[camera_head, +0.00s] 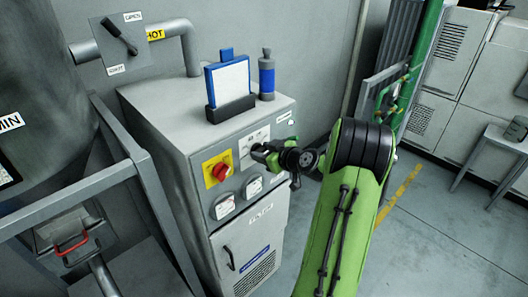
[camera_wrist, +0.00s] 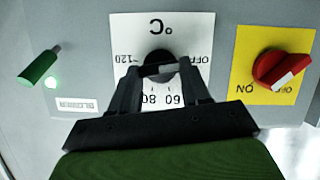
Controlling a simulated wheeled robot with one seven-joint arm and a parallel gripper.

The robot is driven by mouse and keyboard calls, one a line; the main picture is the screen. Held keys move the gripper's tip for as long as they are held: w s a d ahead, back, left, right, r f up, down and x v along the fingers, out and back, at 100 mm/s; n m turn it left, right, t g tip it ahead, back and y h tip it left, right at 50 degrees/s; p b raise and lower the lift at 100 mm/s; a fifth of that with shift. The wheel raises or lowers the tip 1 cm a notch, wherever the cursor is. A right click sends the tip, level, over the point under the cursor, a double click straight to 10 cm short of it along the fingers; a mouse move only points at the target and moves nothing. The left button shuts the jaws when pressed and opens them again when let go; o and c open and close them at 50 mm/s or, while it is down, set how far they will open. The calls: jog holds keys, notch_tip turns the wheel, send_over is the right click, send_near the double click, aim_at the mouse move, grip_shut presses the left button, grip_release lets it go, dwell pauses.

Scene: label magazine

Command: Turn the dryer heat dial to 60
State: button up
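The heat dial (camera_wrist: 157,57) is a black round knob with a bar grip, on a white °C plate (camera_wrist: 183,23) that appears upside down in the wrist view. Marks OFF, 60, 80 and 120 show around it. In the head view my gripper (camera_head: 277,153) is at the cabinet front and hides the dial.
Two gauges (camera_head: 224,206) are below on the dryer cabinet (camera_head: 160,130). A framed board (camera_head: 229,83) and blue bottle (camera_head: 266,78) stand on top.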

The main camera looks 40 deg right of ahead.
jog(key=c, duration=0.3)
jog(key=shift+c, duration=0.2)
jog(key=shift+d+m+y, duration=0.2)
jog(key=shift+m+y, duration=0.4)
jog(key=shift+m, duration=0.3)
jog(key=m+y, duration=0.2)
jog(key=m, duration=0.1)
jog(key=shift+d+p, duration=0.25)
jog(key=shift+p, duration=0.15)
jog(key=m+y+p, duration=0.1)
jog(key=m+y, duration=0.1)
jog(key=m, duration=0.1)
jog(key=shift+d+f+t, duration=0.15)
jog(key=shift+t, duration=0.25)
jog(key=shift+d+f+m+t+y+p, duration=0.15)
jog(key=shift+m+y+p, duration=0.25)
jog(key=shift+m, duration=0.4)
jog(key=shift+a+f+m+t+y+p, duration=0.15)
jog(key=shift+m+y+p, duration=0.2)
jog(key=shift+m, duration=0.45)
jog(key=shift+d, duration=0.1)
